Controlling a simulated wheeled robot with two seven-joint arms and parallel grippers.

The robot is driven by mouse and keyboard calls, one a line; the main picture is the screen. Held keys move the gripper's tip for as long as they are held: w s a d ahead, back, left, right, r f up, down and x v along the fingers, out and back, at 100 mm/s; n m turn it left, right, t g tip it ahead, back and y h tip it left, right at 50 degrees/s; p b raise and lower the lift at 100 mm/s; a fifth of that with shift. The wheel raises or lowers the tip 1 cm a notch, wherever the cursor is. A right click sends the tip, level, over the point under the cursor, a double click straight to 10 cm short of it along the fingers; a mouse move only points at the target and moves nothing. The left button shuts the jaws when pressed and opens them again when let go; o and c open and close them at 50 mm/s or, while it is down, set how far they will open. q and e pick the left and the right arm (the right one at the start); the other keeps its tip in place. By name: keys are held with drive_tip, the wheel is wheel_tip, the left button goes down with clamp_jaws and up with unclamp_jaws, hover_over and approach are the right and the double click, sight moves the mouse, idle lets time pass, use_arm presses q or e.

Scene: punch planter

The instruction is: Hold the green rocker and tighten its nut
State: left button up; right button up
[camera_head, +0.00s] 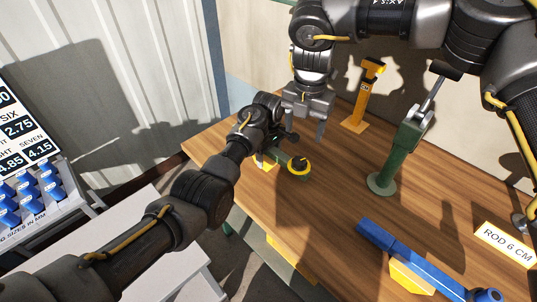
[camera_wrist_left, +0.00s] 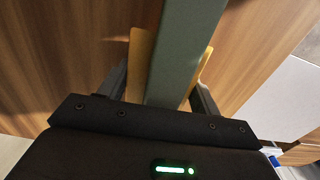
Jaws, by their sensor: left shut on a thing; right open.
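The green rocker (camera_head: 287,158) lies at the table's far left part, partly hidden by my arms, with a yellow ring-shaped piece (camera_head: 299,166) at its right end. In the left wrist view the green bar (camera_wrist_left: 185,55) runs between the two fingers of my left gripper (camera_wrist_left: 160,88), over a yellow base (camera_wrist_left: 140,60). My left gripper in the head view (camera_head: 268,150) is shut on the rocker. My right gripper (camera_head: 305,128) is open, pointing down just above and behind the rocker. I cannot make out the nut clearly.
A green press on a round base (camera_head: 381,184) stands mid-table, with an orange stand (camera_head: 360,100) behind it. A blue bar (camera_head: 415,258) on a yellow block lies in front, near a "ROD 6 CM" label (camera_head: 505,243). Blue bins (camera_head: 30,195) stand at the left.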

sight(300, 161)
wheel_tip(300, 161, down, 11)
drive_tip(key=shift+f, duration=0.15)
idle(0.4)
drive_tip(key=n, duration=1.1)
drive_tip(key=shift+d+n, duration=0.1)
drive_tip(key=shift+n, duration=0.2)
drive_tip(key=shift+c, duration=0.4)
drive_tip(key=c, duration=1)
